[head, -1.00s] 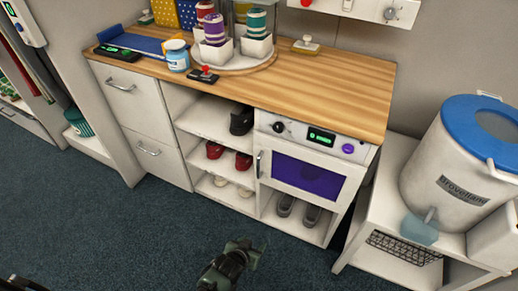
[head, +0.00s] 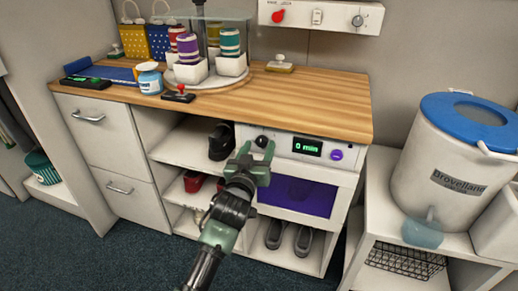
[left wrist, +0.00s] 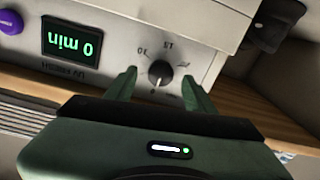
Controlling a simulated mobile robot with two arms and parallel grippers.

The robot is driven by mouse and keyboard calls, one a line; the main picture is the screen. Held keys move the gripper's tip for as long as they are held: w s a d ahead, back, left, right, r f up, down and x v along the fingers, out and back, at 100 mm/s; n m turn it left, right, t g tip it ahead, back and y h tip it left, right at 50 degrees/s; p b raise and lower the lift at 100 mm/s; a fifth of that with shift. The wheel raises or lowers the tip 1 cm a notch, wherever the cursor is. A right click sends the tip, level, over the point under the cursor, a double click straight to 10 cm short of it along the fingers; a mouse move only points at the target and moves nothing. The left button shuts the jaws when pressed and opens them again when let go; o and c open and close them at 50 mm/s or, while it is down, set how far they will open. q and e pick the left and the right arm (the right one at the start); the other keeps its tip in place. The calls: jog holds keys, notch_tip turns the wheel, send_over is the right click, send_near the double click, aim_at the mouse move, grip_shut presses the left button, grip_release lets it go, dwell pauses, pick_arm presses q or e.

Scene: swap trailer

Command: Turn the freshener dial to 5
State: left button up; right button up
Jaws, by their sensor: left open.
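The freshener dial (head: 261,141) is a small black knob on the white front panel, left of a green display (head: 307,146) reading "0 min". In the left wrist view the dial (left wrist: 160,73) appears upside down, with marks such as 10 and 15 around it. Its pointer faces the lower mark in that view. My left gripper (head: 256,152) is open in front of the panel. In the left wrist view its fingers (left wrist: 158,76) stand on either side of the dial, with gaps showing. Contact cannot be told. My right gripper is not in view.
A purple button (head: 337,155) sits right of the display. Below the panel is a purple-windowed door (head: 297,196).

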pick_arm(q)
jog(key=shift+x, duration=0.8)
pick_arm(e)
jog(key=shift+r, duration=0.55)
pick_arm(q)
grip_shut()
jog(key=m+p, duration=0.2)
jog(key=m, duration=0.4)
jog(key=m+p, duration=0.1)
jog(key=m, duration=0.1)
jog(key=shift+f+m, duration=0.1)
jog(key=shift+m, duration=0.2)
jog(key=shift+m+h, duration=0.3)
jog(key=shift+m, duration=1.4)
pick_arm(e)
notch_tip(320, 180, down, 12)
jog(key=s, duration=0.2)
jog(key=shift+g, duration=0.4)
